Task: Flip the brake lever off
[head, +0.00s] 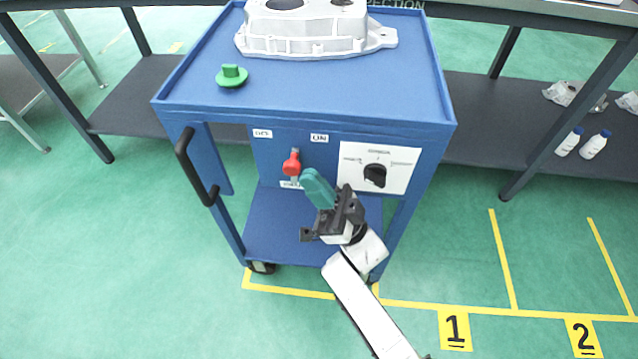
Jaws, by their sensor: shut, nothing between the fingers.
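The brake lever (291,164) has a red handle and sits on the blue front panel of a cart (350,90), below two small white labels. The right label (319,138) seems to read ON; the left label (262,133) is too small to read surely. The red handle stands roughly upright, with a pale mount and another label partly visible below it. My gripper (309,177) has teal fingers, shut and empty, just right of the lever. I cannot tell whether the fingertips touch it.
A white panel with a black rotary knob (375,175) is right of my gripper. A black cart handle (197,168) sticks out at the left. A metal casting (310,43) and a green knobbed piece (231,76) lie on the cart top.

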